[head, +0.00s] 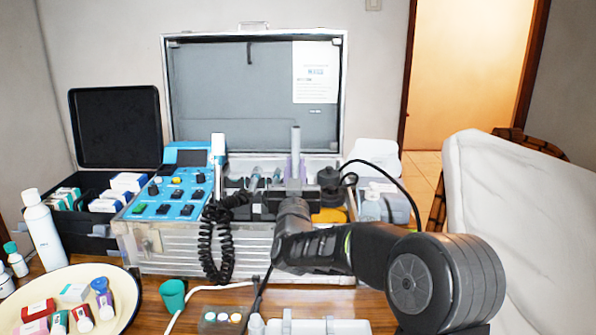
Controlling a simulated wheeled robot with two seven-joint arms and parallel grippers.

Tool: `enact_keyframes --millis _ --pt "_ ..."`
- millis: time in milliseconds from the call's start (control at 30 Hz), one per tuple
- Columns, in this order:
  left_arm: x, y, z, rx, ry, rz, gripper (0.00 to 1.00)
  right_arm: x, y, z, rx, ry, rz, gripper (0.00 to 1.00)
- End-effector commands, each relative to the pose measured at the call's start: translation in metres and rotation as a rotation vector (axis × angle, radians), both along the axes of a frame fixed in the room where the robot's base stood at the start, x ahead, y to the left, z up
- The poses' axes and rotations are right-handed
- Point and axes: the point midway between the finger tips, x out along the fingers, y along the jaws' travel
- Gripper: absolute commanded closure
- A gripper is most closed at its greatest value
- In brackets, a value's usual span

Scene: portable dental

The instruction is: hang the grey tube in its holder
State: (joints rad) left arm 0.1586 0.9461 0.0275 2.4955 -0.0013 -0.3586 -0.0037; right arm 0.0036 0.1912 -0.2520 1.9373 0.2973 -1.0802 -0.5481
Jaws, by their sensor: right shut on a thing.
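The grey tube (295,142) stands roughly upright over the middle of the open metal case (180,245), its upper part showing above the case's contents. My right gripper (294,182) is at the tube's lower part and shut on it. My own wrist and forearm come in from the right and hide the tube's lower end and part of the case front. The tube's holder cannot be told apart clearly among the dark fittings around the gripper. My left gripper is out of view.
A blue control panel (172,191) sits left of the gripper, with a black coiled cord (217,240) hanging in front. A black cable arches on the right. The raised lid (230,95) stands behind.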

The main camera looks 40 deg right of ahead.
Motion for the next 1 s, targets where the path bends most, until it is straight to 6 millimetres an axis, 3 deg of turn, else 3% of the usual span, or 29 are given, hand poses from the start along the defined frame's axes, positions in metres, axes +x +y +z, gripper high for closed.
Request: enact_keyframes --millis 333,367,667,1000 --pt "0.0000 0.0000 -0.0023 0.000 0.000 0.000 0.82 -0.0006 0.0005 -0.0049 0.001 0.006 -0.001 1.00" --pt "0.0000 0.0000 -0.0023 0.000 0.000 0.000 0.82 -0.0006 0.0005 -0.0049 0.001 0.007 -0.001 0.80" --pt "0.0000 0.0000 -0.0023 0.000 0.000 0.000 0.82 -0.0007 0.0004 -0.0053 0.002 0.007 -0.001 0.57" --pt "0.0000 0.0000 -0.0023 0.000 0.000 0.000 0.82 -0.0007 0.0004 -0.0056 0.001 0.008 -0.001 0.57"
